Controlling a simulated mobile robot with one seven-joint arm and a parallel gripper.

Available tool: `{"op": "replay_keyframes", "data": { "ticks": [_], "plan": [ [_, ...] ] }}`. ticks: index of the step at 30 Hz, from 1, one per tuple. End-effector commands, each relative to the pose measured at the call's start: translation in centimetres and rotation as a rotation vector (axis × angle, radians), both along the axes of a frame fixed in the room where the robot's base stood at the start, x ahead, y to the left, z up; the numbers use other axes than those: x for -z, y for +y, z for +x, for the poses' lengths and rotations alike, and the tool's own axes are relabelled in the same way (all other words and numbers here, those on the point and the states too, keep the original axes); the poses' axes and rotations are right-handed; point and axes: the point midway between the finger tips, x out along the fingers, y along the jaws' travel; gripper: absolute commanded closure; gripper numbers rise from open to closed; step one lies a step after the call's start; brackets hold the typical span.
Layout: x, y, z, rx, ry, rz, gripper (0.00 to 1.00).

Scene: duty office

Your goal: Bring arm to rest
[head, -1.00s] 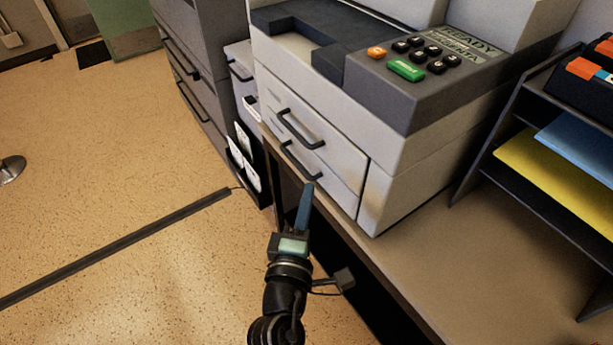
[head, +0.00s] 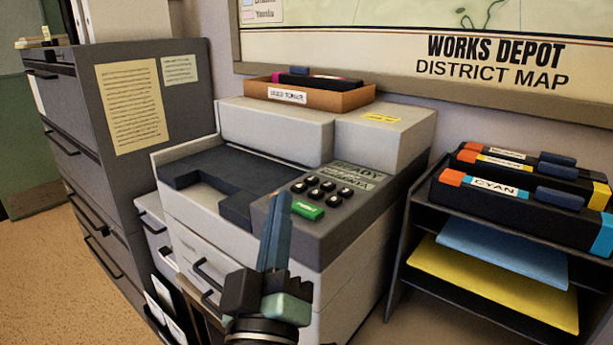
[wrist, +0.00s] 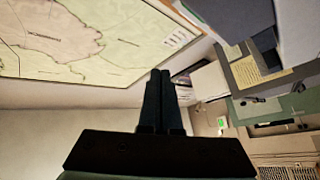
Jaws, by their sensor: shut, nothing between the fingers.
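My gripper (head: 277,222) points upward in front of the printer in the head view, with its fingers together and nothing between them. Its fingertips overlap the printer's control panel in the picture; I see no clear contact. In the wrist view the two dark fingers of my gripper (wrist: 160,78) lie side by side, closed.
A black shelf (head: 398,270) with toner boxes and coloured paper stands right of the printer. A grey filing cabinet (head: 150,185) stands left. A toner tray (head: 345,100) sits on top. A district map (head: 400,25) hangs behind; it also shows in the wrist view (wrist: 75,40). Open floor (head: 40,270) lies left.

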Motion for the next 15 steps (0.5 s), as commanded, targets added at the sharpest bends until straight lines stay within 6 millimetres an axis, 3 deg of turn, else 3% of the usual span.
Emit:
{"op": "replay_keyframes", "data": {
  "ticks": [1, 6, 13, 15],
  "plan": [
    [-4.1, -1.0, -0.8, -0.032, -0.075, 0.099, 1.00],
    [-14.1, -2.9, -4.5, -0.204, -0.257, 0.371, 1.00],
    [-23.6, -3.5, -11.7, -0.478, -0.445, 0.578, 1.00],
    [-25.7, -3.4, -10.8, -0.462, -0.421, 0.575, 1.00]
  ]
}}
